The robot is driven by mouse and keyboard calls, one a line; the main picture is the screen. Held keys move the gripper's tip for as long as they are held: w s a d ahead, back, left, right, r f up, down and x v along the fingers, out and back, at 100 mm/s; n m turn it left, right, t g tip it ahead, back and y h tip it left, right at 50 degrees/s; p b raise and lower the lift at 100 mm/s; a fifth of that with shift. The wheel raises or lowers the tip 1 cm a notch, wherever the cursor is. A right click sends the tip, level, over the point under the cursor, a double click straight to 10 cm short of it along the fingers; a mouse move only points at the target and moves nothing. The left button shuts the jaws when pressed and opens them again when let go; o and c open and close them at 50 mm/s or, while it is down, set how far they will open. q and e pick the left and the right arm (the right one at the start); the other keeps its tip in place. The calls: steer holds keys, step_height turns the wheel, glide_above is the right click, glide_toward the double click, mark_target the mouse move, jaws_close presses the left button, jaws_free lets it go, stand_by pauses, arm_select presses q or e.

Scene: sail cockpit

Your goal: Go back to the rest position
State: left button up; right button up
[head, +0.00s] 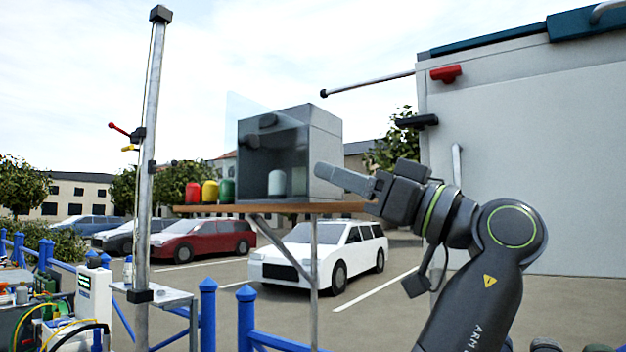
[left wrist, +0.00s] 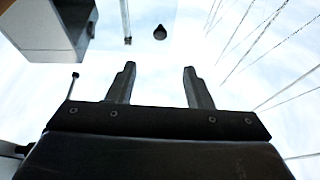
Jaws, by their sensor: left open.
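My left gripper (head: 330,176) is raised at the front right of a grey box on a wooden shelf. Its arm rises from the lower right of the head view. In the left wrist view the two fingers of my left gripper (left wrist: 160,72) stand apart with nothing between them, against the sky. In the head view the fingers overlap the box's right side in the picture; I cannot tell whether they touch it. My right gripper is not in view.
The grey box (head: 326,130) has a clear panel and holds a pale canister (head: 276,183). Red (head: 193,193), yellow (head: 210,192) and green (head: 227,191) canisters stand left of it on the shelf (head: 300,208). A mast (head: 150,150) stands left; a white wall (head: 530,150) is right.

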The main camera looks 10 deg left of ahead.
arm_select(q)
steer(key=shift+v, duration=0.8)
